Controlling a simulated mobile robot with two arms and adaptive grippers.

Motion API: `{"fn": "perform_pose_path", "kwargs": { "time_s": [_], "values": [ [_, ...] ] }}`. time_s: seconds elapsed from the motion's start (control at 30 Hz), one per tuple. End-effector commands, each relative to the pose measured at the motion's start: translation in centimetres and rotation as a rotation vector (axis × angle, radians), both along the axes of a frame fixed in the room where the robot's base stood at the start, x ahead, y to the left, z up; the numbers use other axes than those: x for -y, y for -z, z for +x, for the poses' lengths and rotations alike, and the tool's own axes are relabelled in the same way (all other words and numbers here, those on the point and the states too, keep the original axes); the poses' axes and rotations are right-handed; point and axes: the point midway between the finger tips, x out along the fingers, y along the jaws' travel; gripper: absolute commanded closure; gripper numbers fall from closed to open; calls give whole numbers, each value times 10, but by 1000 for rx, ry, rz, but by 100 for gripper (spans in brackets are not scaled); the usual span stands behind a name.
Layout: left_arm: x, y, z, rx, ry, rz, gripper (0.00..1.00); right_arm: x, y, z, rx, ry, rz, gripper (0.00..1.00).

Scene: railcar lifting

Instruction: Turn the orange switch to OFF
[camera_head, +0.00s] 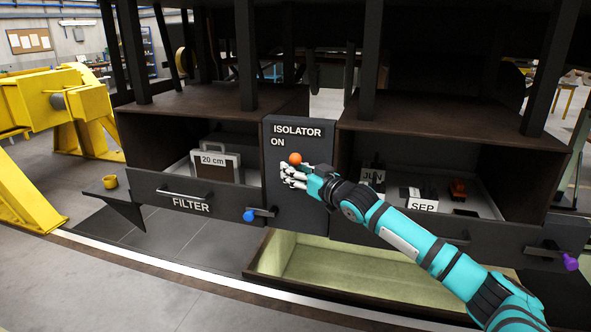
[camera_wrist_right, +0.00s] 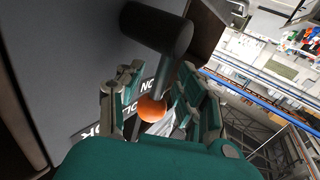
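The orange switch knob (camera_head: 295,158) is a round ball on the dark isolator panel (camera_head: 283,196), just below the word ON. My right gripper (camera_head: 293,177) is at the knob, its fingers just below and beside it in the head view. In the right wrist view the orange knob (camera_wrist_right: 152,107) lies between the two fingers of my right gripper (camera_wrist_right: 158,100), with a gap visible on its right side. The fingers are spread. A dark rod runs from the knob toward a black cylinder (camera_wrist_right: 155,35) on the panel. My left gripper is not in view.
A FILTER drawer (camera_head: 192,206) with a grey case (camera_head: 216,165) is left of the panel. A blue-knobbed handle (camera_head: 250,215) is below left. A drawer with JUN and SEP blocks (camera_head: 422,198) is at right. An open pale-green bin (camera_head: 345,272) lies below.

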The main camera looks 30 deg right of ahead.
Motion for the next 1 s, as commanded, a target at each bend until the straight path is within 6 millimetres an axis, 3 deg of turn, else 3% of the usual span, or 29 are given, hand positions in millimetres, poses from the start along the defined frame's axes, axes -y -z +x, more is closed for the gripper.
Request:
{"fn": "perform_pose_path", "kwargs": {
  "time_s": [0.07,0.33,1.0],
  "values": [
    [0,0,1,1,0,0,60,0,0,0,0,0,0,66],
    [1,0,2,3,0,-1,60,0,0,0,0,1,0,100],
    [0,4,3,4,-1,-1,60,1,-2,-1,14,1,9,100]
  ]
}}
